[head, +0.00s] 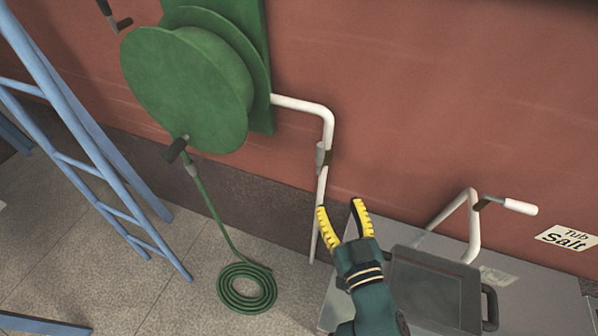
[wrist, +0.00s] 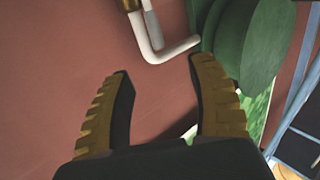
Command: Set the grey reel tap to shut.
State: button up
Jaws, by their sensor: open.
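The grey reel tap (head: 320,157) sits on the white pipe (head: 329,125) that runs from the green hose reel (head: 190,88) and down the red wall. Its grey lever lies along the upright run of the pipe. In the wrist view the tap's grey lever (wrist: 152,28) and brass-brown body (wrist: 130,4) show at the top edge, partly cut off. My gripper (head: 340,208) is open and empty, below and slightly right of the tap in the head view. In the wrist view my gripper (wrist: 163,68) has its fingers spread, apart from the tap.
A grey lidded box (head: 435,285) is on the grey bench below. A coiled green hose (head: 246,287) lies on the floor. A blue ladder (head: 95,150) stands at left.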

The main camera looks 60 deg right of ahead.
aim_at(322, 157)
jog(key=x, duration=0.5)
jog(key=p+x, duration=0.1)
jog(key=x, duration=1)
jog(key=shift+s+d+f+p, duration=0.15)
jog(key=shift+d+p, duration=0.25)
jog(key=shift+d, duration=0.1)
grip_shut()
